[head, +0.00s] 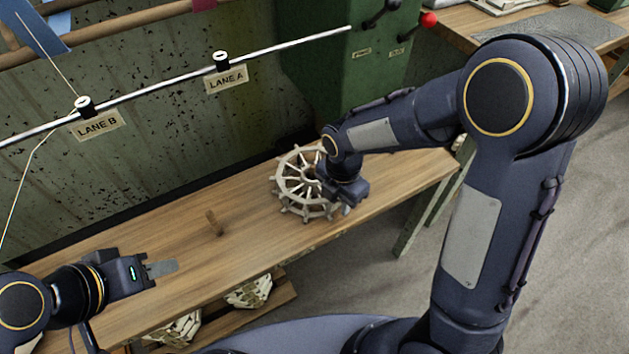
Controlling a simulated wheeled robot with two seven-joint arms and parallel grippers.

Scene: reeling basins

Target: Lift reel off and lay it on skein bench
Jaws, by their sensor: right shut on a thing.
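The reel (291,184), a pale spoked wheel with pegs around its rim, is at the right part of the wooden skein bench (150,235). It lies roughly flat at the bench top; whether it touches the wood is hard to tell. My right gripper (335,199) is shut on the reel at its right side, and the gripper and wrist hide that part of it. My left gripper (165,268) is over the bench's front left edge, away from the reel. Its fingers show edge-on, so their gap cannot be seen.
A short wooden peg (213,223) stands on the bench left of the reel. A white rod with LANE A (226,80) and LANE B (97,125) tags runs above. A green cabinet (330,95) with levers stands behind. Pale skeins (249,291) lie on the shelf below.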

